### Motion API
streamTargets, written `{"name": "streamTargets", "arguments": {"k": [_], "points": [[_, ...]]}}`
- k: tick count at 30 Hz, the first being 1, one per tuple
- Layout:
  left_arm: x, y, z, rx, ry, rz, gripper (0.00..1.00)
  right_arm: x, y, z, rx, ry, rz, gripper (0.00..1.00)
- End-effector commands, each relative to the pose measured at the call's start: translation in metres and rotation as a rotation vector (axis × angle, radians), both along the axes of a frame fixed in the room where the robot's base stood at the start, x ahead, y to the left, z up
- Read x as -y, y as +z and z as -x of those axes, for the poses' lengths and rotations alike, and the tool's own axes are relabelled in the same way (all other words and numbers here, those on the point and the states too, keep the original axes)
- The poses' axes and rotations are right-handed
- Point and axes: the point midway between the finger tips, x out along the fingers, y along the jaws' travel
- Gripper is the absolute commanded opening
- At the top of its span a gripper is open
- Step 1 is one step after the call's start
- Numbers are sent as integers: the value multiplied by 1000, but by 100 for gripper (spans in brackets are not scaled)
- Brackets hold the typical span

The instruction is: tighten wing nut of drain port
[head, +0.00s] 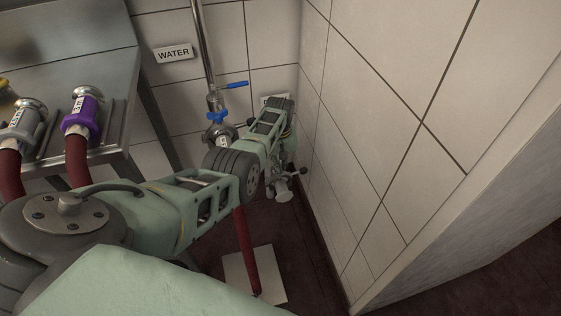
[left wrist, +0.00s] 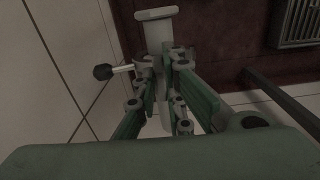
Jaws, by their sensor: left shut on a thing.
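The drain port (head: 283,194) is a pale metal fitting with a flanged end, low by the tiled corner. A lever with a black knob sticks out beside it. In the left wrist view, the drain port's flanged end (left wrist: 156,16) shows beyond the fingertips, and the black knob (left wrist: 103,72) is to the left. My left gripper (left wrist: 163,80) is shut on the wing nut of the drain port, which is mostly hidden between the green fingers. In the head view, my left gripper (head: 278,160) reaches down at the port and covers much of it. My right gripper is not in view.
A steel pipe with a blue-handled valve (head: 237,85) and blue wing nut (head: 217,117) stands behind my arm. A WATER sign (head: 173,54) is on the wall. Purple-clamped (head: 82,112) and grey-clamped hoses lie at a steel table. The tiled wall is close on the right.

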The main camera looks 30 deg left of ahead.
Motion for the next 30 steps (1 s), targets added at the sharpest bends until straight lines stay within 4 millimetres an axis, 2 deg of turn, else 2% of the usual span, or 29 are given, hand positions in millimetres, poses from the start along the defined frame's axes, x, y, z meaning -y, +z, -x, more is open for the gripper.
{"name": "streamTargets", "arguments": {"k": [6, 12, 30], "points": [[-1, 2, 1, -1, -205, -1, 0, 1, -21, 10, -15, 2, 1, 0], [-2, 1, 1, 1, -395, -2, 0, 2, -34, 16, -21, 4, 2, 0], [-3, 0, 1, 3, -963, -5, 0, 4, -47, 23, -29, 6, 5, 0]]}}
